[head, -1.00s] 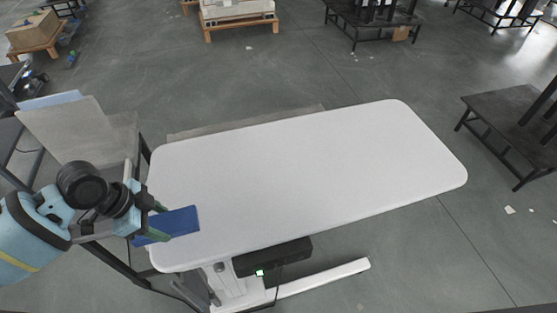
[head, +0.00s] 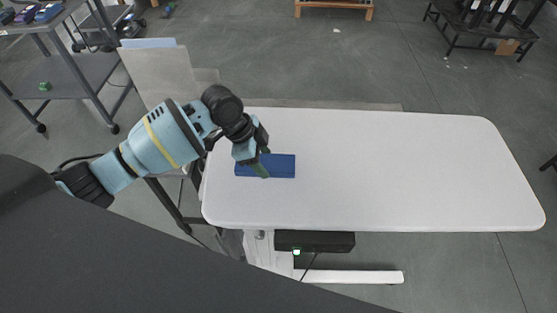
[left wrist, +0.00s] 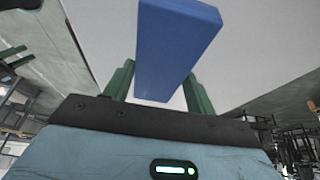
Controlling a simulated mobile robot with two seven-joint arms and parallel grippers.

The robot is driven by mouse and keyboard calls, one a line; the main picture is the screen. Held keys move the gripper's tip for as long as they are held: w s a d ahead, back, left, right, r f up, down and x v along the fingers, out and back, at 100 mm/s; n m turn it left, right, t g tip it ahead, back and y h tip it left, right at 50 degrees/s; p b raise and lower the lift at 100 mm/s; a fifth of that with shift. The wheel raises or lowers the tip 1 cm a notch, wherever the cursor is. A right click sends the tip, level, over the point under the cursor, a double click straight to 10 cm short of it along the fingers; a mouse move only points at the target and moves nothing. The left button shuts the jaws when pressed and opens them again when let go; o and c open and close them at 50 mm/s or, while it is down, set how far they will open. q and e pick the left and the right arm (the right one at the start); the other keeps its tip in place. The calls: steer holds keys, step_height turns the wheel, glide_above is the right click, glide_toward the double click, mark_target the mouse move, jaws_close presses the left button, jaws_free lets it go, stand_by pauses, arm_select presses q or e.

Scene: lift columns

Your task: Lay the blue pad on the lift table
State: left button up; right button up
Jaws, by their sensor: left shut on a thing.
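The blue pad (head: 280,166) is a flat rectangle at the left end of the white lift table (head: 380,170) in the head view. My left gripper (head: 259,166) comes in from the left and is shut on the pad near its left end. In the left wrist view the pad (left wrist: 177,45) lies between the two green fingers (left wrist: 158,88) and reaches away from me, with the white table top (left wrist: 265,50) behind it. I cannot tell whether the pad touches the table top. My right gripper is not in view.
A grey panel (head: 160,75) stands beside the table's left end. A grey cart (head: 85,70) with small devices is at the upper left. A black control box (head: 315,241) hangs under the table's front edge. The table's middle and right are clear.

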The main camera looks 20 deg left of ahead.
mark_target(280, 156)
arm_select(q)
steer(key=shift+w+d+f, duration=0.15)
steer(key=shift+w+d, duration=1.2)
steer(key=shift+w+d+f, duration=0.1)
steer(key=shift+w+d, duration=0.15)
step_height(280, 156, down, 3)
steer(key=shift+a+f, duration=0.1)
steer(key=shift+f, duration=0.1)
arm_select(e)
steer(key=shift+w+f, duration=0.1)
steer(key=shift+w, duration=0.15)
arm_select(q)
steer(key=shift+f, duration=0.1)
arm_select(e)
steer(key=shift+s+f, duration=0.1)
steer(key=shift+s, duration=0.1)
arm_select(q)
steer(key=o, duration=1.1)
steer(key=shift+c, duration=0.2)
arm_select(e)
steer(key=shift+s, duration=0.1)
